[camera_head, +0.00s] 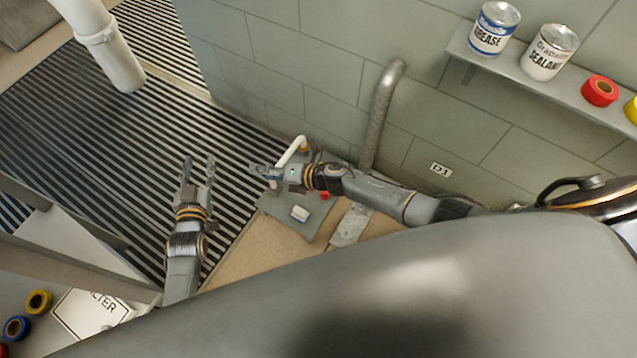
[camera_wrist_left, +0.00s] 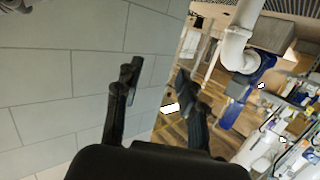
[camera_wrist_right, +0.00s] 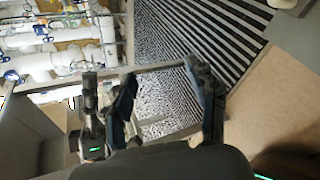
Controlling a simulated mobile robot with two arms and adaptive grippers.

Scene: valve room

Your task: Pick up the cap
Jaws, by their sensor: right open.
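I cannot make out for certain which thing is the cap. A small whitish piece (camera_head: 300,214) lies on a dark grey mat (camera_head: 285,208) on the tan floor, and it may be the cap. My right gripper (camera_head: 262,172) is above and to the left of that piece in the head view, beside a white bent pipe. Its fingers are apart and empty in the right wrist view (camera_wrist_right: 165,85). My left gripper (camera_head: 197,170) is over the striped grating, fingers apart and empty. The left wrist view (camera_wrist_left: 155,80) shows its spread fingers too.
A shelf (camera_head: 560,90) holds a grease can (camera_head: 493,29), a sealant can (camera_head: 548,52) and tape rolls (camera_head: 600,90). The striped grating (camera_head: 100,130) is mostly clear.

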